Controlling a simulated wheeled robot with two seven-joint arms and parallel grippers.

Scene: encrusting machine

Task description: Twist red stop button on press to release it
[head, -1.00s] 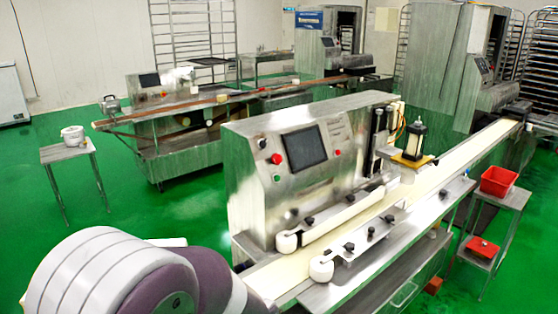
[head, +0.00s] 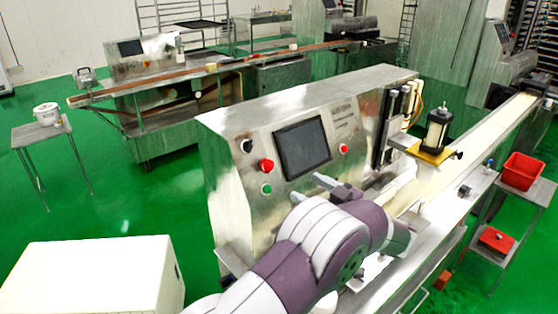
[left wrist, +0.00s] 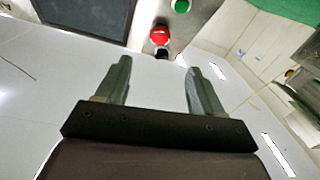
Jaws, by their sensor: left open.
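The red stop button (head: 266,166) is on the front panel of the steel machine (head: 235,135), left of its dark screen (head: 302,148). In the left wrist view the red button (left wrist: 160,36) shows just beyond and between the fingertips. My left gripper (head: 306,187) is open and empty in front of the panel, below the screen and to the right of the button. In the left wrist view its two fingers (left wrist: 157,65) are spread with nothing between them. The gap to the panel is hard to judge. My right gripper is not in view.
A green button (head: 266,189) sits below the red one and a black knob (head: 247,145) above it. A smaller red button (head: 344,149) is right of the screen. The conveyor belt (head: 475,137) runs along the machine's front. A white box (head: 90,275) stands at lower left.

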